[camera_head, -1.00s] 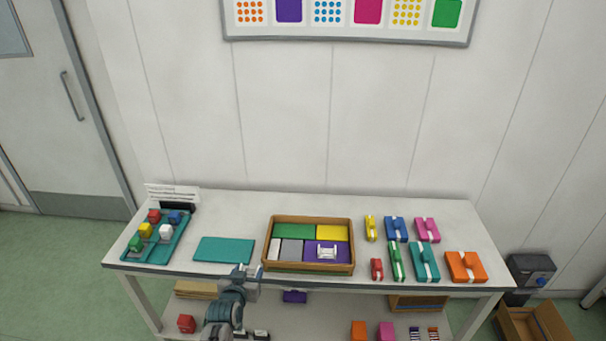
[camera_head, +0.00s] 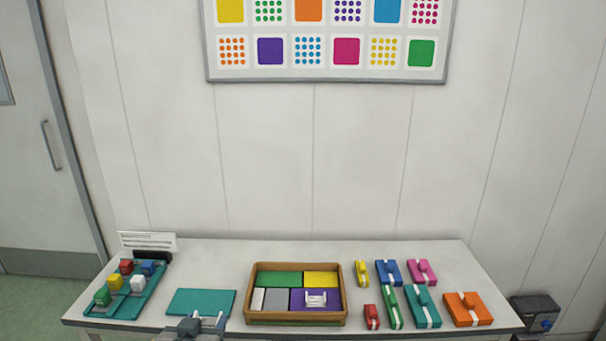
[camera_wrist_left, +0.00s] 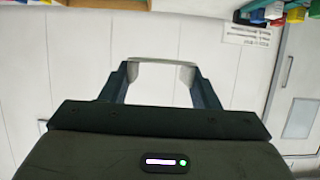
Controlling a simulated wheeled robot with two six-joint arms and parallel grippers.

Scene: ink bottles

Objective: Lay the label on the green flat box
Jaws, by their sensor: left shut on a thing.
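The green flat box (camera_head: 279,279) lies at the back left of the wooden tray (camera_head: 296,323). My left gripper (camera_head: 206,321) is at the table's front edge, in front of the teal mat and left of the tray. In the left wrist view its fingers (camera_wrist_left: 161,76) are shut on a pale, thin piece, the label (camera_wrist_left: 160,62), spanning between the fingertips. The label is hardly visible in the head view. A similar white piece (camera_head: 316,297) lies on the purple box (camera_head: 299,304) in the tray. My right gripper is not in view.
The teal mat (camera_head: 201,302) is bare. A teal rack (camera_head: 128,305) with several coloured blocks stands at the left.

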